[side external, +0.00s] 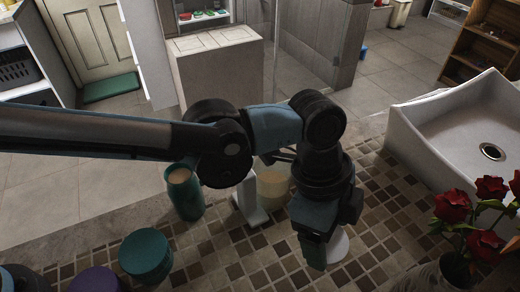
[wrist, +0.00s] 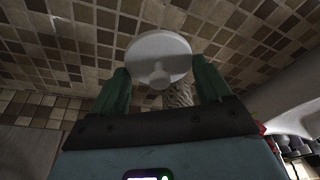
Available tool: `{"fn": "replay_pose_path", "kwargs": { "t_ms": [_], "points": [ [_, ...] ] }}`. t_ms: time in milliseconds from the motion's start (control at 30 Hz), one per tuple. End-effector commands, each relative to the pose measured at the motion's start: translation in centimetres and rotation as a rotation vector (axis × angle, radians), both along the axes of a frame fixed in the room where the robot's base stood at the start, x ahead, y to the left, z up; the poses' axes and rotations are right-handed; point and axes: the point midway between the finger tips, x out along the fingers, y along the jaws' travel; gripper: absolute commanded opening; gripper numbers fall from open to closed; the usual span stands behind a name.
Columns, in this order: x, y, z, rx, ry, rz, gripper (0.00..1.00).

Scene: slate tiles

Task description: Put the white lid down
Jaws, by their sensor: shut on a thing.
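The white lid (wrist: 158,52) is a round disc with a small knob, seen in the wrist view between my two green fingers. My gripper (wrist: 160,75) is shut on it, seemingly at the knob side. In the side view, my gripper (side external: 314,254) points down over the brown tiled counter, and part of the lid (side external: 338,245) shows as a white edge to its right. The rest of the lid is hidden behind the gripper there. I cannot tell whether the lid touches the counter.
A cream mug (side external: 273,186) and a white upright object (side external: 249,199) stand left of my gripper. A teal cup (side external: 184,192), a teal container (side external: 145,256) and a purple item (side external: 97,280) are farther left. Red roses (side external: 485,245) and a white sink (side external: 425,140) are at right. Tiles around the lid are partly clear.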

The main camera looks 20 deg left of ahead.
Motion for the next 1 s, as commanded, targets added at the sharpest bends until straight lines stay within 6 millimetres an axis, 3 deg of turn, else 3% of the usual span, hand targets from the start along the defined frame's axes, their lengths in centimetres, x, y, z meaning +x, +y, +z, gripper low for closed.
{"fn": "replay_pose_path", "kwargs": {
  "t_ms": [100, 500, 967, 1000],
  "points": [
    [0.0, 0.0, -2.1, 0.0, -0.001, 0.001, 0.49],
    [0.1, 0.0, -6.6, 0.0, 0.0, 0.003, 0.49],
    [0.1, 0.0, -7.5, 0.0, -0.001, 0.004, 0.49],
    [0.1, 0.0, -7.4, 0.0, -0.001, 0.004, 0.82]
  ]
}}
